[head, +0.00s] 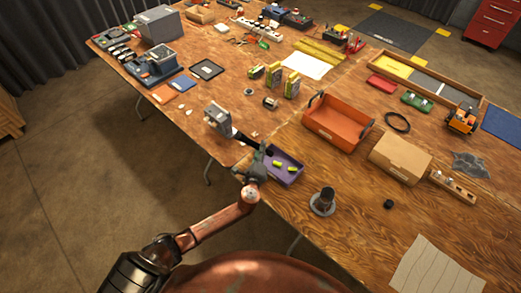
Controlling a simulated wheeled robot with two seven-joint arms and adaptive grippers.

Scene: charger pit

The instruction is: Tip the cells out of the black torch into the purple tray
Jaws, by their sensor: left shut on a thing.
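The purple tray (292,179) lies near the table's front edge, just right of my left gripper (264,152). Two yellow-green cells (277,163) lie in it, apart from each other. My left gripper is shut at the tray's left side. A dark, slim shape, seemingly the black torch (245,138), runs from the jaws up and left; the gripper hides part of it, and I cannot see its open end. A small black cap (389,204) lies on the table to the right.
A grey device (217,118) stands just left of the tray. A dark upright piece on a round grey base (322,203) stands to its right. An orange bin (334,128) and cardboard box (400,158) stand behind.

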